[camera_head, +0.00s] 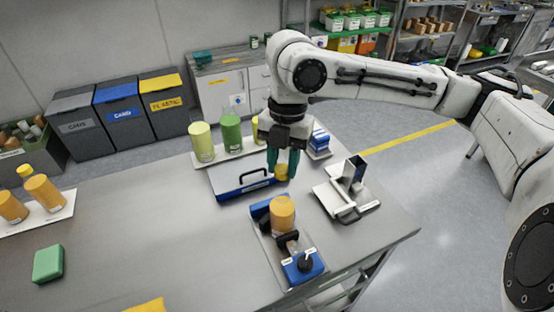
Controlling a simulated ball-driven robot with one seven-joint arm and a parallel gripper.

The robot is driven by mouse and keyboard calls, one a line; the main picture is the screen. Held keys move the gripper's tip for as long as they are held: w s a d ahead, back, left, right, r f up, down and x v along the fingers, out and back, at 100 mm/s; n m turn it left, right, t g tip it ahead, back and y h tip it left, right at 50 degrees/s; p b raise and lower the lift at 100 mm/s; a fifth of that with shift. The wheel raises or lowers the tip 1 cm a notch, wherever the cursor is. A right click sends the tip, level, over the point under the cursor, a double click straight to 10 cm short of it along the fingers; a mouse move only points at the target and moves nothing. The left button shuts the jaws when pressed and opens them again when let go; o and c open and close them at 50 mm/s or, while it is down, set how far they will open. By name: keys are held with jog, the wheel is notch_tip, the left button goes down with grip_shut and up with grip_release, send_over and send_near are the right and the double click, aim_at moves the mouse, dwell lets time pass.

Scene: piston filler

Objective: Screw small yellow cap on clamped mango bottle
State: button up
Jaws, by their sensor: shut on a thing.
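The orange mango bottle (283,218) stands upright in the clamp fixture (268,243) near the front right of the bench. My gripper (283,172) points down, with its teal fingers shut on the small yellow cap (281,174). The cap shows between and just below the fingertips. My gripper is behind the bottle in the picture, above the area by the blue case, apart from the bottle. The fingers partly hide the cap.
A blue case (242,184) with a black handle lies left of my gripper. A grey stand (349,190) is at right. Orange bottles (43,192) stand on a white tray at far left, near a green sponge (48,263). The bench's middle left is clear.

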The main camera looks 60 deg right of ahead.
aim_at(282, 192)
jog(key=shift+f+b, duration=1.5)
jog(key=shift+f, duration=0.15)
jog(key=shift+f+b, duration=0.3)
jog(key=shift+f, duration=0.35)
jog(key=shift+f, duration=0.65)
dwell(1.0)
jog(key=shift+f+b, duration=0.3)
jog(key=shift+b, duration=0.05)
jog(key=shift+c, duration=0.5)
jog(key=shift+f, duration=0.15)
grip_shut()
